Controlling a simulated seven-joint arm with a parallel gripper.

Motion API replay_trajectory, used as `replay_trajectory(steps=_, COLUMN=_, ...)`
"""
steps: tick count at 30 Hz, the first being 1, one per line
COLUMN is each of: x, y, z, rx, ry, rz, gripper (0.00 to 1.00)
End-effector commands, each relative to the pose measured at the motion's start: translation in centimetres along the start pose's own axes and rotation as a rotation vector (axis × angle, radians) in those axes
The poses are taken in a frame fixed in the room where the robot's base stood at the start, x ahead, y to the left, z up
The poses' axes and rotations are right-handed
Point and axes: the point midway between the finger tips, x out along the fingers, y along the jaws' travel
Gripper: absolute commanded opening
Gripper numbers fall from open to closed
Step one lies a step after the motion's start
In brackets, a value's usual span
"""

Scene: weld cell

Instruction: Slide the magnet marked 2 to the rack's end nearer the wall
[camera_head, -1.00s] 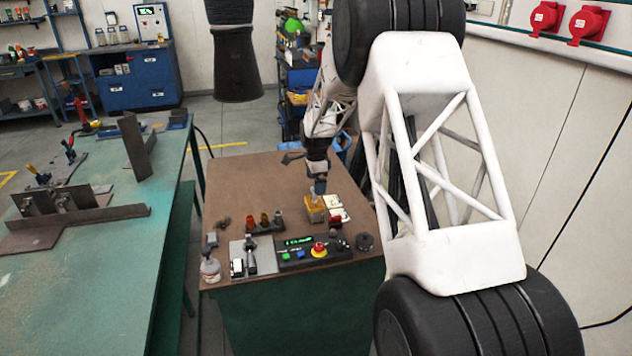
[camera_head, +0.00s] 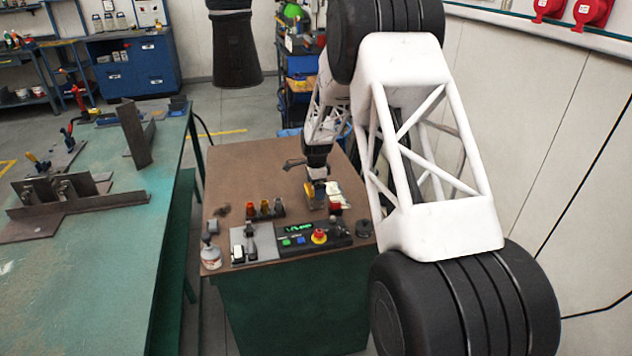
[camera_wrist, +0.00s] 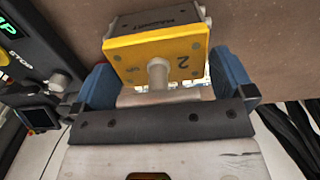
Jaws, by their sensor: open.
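The magnet marked 2 (camera_wrist: 158,50) is a yellow block with a dark body behind it and a pale round peg on its face. In the wrist view it sits between the two blue fingers of my gripper (camera_wrist: 165,82), with the peg toward the palm. My gripper is open around it; I cannot tell whether either finger touches it. In the head view my gripper (camera_head: 317,188) is low over the brown table, partly covering the yellow magnet (camera_head: 311,198). I cannot clearly make out the rack or its ends.
The brown table (camera_head: 235,175) holds a holder with amber and red pieces (camera_head: 264,209), a control box with a red button (camera_head: 319,236) and a white bottle (camera_head: 210,255). A green workbench (camera_head: 110,250) stands left, and a pale wall (camera_head: 540,120) right.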

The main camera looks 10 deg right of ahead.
Motion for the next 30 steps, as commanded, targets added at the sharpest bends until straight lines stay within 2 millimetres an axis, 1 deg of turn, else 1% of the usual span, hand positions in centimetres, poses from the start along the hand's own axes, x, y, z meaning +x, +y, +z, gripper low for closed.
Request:
replay_trajectory(steps=9, x=0.16, y=0.01, z=0.0, rx=0.0, ry=0.0, rz=0.0, gripper=1.0)
replay_trajectory(steps=11, x=0.16, y=0.01, z=0.0, rx=0.0, ry=0.0, rz=0.0, gripper=0.92)
replay_trajectory(steps=24, x=0.14, y=0.01, z=0.0, rx=0.0, ry=0.0, rz=0.0, gripper=0.25)
replay_trajectory(steps=30, x=0.12, y=0.05, z=0.11, rx=0.0, ry=0.0, rz=0.0, gripper=0.25)
